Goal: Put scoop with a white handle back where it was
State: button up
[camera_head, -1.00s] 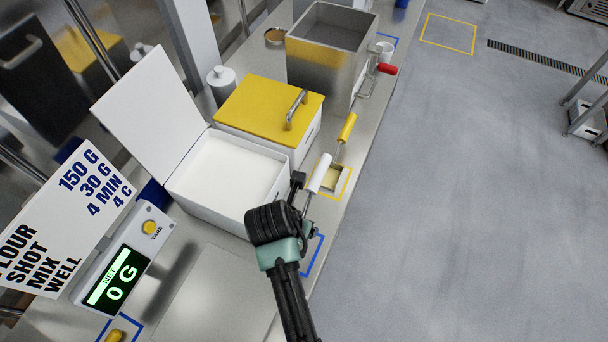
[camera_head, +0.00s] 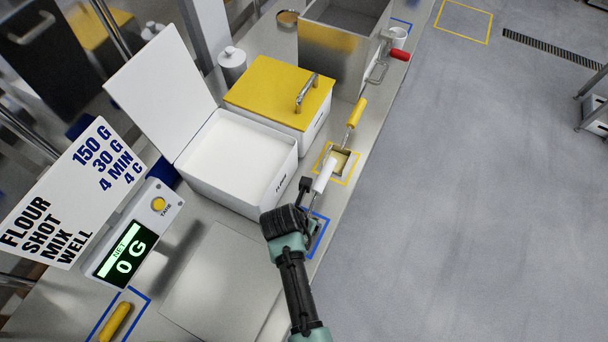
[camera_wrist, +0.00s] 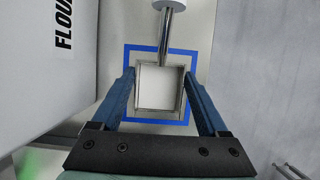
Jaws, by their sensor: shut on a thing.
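The scoop with a white handle (camera_head: 324,176) has its metal pan between the two blue fingers of my gripper (camera_wrist: 158,76), which is shut on it. In the wrist view the square scoop pan (camera_wrist: 160,90) appears inside the blue square outline (camera_wrist: 160,50), its handle pointing to the top of the picture. I cannot tell whether the pan touches the counter. In the head view my gripper (camera_head: 306,212) hides most of the pan, and the blue outline (camera_head: 321,240) shows beside it at the counter's right edge.
The open white flour bin (camera_head: 235,185) stands just left of my gripper. A scoop with a yellow handle (camera_head: 356,112) lies in a yellow outline beyond. A scale display (camera_head: 130,250) reads 0 G. A yellow-handled thing (camera_head: 116,322) lies in another blue outline at lower left.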

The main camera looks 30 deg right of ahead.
jog(key=o, duration=1.3)
jog(key=shift+c, duration=0.2)
jog(key=shift+a+r, duration=0.15)
jog(key=shift+r, duration=0.35)
jog(key=v, duration=1.1)
jog(key=w+a+r+m+t, duration=0.2)
jog(key=w+r+m+t, duration=0.4)
jog(key=w+r, duration=0.65)
jog(key=w+a+r+m+t, duration=0.15)
jog(key=r+m+t, duration=0.25)
jog(key=r, duration=0.8)
jog(key=w+a+r+m+t, duration=0.1)
jog(key=w+r+m+t, duration=0.2)
jog(key=r, duration=0.8)
jog(key=s+a+r+m+t+y, duration=0.1)
jog(key=s+r+m+t, duration=0.3)
jog(key=r, duration=0.6)
jog(key=s+a+r+m+t+y, duration=0.1)
jog(key=s+a+r+m+t, duration=0.1)
jog(key=s+r, duration=0.4)
jog(key=s+a+r+m+t+y, duration=0.1)
jog(key=s+r+m+t, duration=0.4)
jog(key=r, duration=1)
jog(key=shift+a+r+m+t, duration=0.25)
jog(key=shift+a+m, duration=0.25)
jog(key=shift+m, duration=0.4)
